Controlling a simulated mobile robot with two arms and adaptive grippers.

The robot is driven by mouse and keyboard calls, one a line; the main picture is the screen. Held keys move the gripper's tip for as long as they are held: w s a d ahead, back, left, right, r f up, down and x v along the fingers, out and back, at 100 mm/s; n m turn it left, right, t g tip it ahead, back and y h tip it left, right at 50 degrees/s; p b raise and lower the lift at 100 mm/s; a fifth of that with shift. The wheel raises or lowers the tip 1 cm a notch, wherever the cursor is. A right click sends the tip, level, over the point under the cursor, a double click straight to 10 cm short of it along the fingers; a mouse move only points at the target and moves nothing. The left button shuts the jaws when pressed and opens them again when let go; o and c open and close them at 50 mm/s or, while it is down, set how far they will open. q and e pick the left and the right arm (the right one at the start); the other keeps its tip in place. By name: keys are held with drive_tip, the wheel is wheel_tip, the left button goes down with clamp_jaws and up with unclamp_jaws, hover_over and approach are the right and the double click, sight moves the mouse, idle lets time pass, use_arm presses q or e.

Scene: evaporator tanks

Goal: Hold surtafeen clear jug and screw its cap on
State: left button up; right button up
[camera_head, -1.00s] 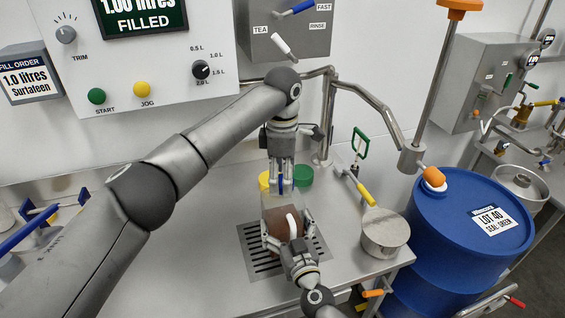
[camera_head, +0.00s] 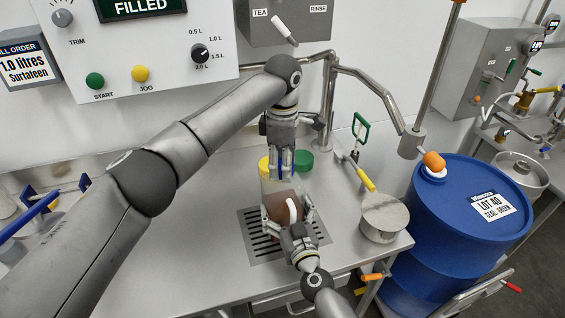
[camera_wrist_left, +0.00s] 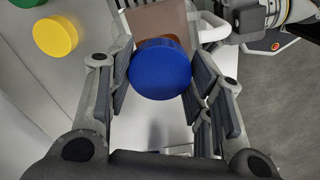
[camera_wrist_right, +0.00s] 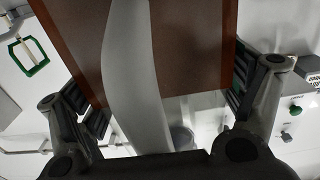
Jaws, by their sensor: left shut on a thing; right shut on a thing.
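The clear jug (camera_head: 270,209), filled with brown liquid, stands upright over the drain grate, its white handle (camera_head: 292,210) toward me. My right gripper (camera_head: 288,215) is shut on the jug from the front; its wrist view shows the brown jug side (camera_wrist_right: 195,45) between the fingers and the handle (camera_wrist_right: 138,75) in front. My left gripper (camera_head: 284,176) points down above the jug, shut on a blue cap (camera_wrist_left: 160,69). The cap lies at the top of the jug in the left wrist view; whether it touches the neck is hidden.
A yellow cap (camera_head: 264,165) and a green cap (camera_head: 303,160) lie behind the jug. The drain grate (camera_head: 258,246) is under it. A metal pan (camera_head: 384,217) with a yellow handle is at the right, beside a blue drum (camera_head: 465,215).

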use_arm(q)
drive_tip(key=m, duration=0.5)
drive_tip(key=shift+m, duration=0.3)
drive_tip(key=m, duration=1.4)
drive_tip(key=shift+f, duration=0.1)
drive_tip(key=m, duration=1)
drive_tip(key=shift+m, duration=0.3)
drive_tip(key=m, duration=0.9)
drive_tip(key=shift+m, duration=0.4)
drive_tip(key=o, duration=1.2)
